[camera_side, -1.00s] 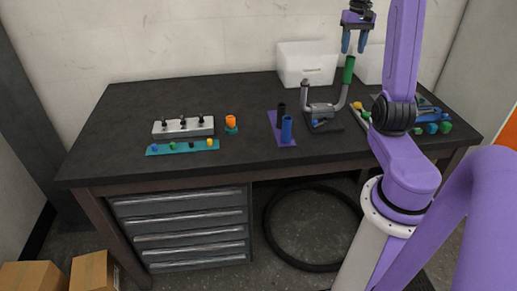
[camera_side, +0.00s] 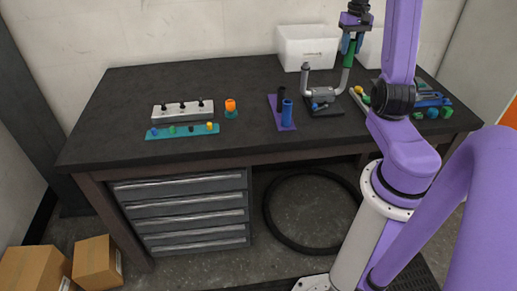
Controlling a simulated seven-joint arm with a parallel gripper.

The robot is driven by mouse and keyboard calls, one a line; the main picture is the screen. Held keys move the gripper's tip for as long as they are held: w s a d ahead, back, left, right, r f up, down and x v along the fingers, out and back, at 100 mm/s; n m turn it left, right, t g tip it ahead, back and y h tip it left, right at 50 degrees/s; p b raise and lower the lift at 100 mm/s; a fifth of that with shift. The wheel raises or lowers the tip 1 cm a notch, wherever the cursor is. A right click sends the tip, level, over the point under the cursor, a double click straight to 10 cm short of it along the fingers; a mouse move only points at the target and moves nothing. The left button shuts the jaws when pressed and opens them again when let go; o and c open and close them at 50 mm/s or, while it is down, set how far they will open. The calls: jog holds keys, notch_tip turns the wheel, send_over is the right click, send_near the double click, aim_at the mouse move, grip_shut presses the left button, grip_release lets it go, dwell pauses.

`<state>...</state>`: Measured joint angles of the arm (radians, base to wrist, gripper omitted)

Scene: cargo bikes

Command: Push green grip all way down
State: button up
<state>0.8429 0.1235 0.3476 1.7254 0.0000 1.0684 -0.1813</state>
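The green grip (camera_side: 349,54) is on the upright right end of a grey U-shaped handlebar (camera_side: 345,79). The bar's left end stands bare and grey. The handlebar sits in a dark stand (camera_side: 322,107) near the back of the bench. My gripper (camera_side: 353,46) is directly above, pointing down, with its blue fingers apart at either side of the grip's upper end. Contact between fingers and grip is too small to make out. How far down the bar the grip sits is also unclear.
A purple plate (camera_side: 273,104) with a black tube (camera_side: 281,97) and a blue tube (camera_side: 287,113) stands left of the handlebar. A white bin (camera_side: 306,46) is behind. An orange piece (camera_side: 230,105), a grey block with knobs (camera_side: 183,113) and a teal strip (camera_side: 181,131) lie farther left.

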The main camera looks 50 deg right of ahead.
aim_at(347, 65)
grip_shut()
jog(key=shift+f, duration=0.9)
jog(key=shift+a+f, duration=0.1)
jog(key=shift+f, duration=2.6)
jog(key=o, duration=0.7)
grip_release()
jog(key=shift+r, duration=0.1)
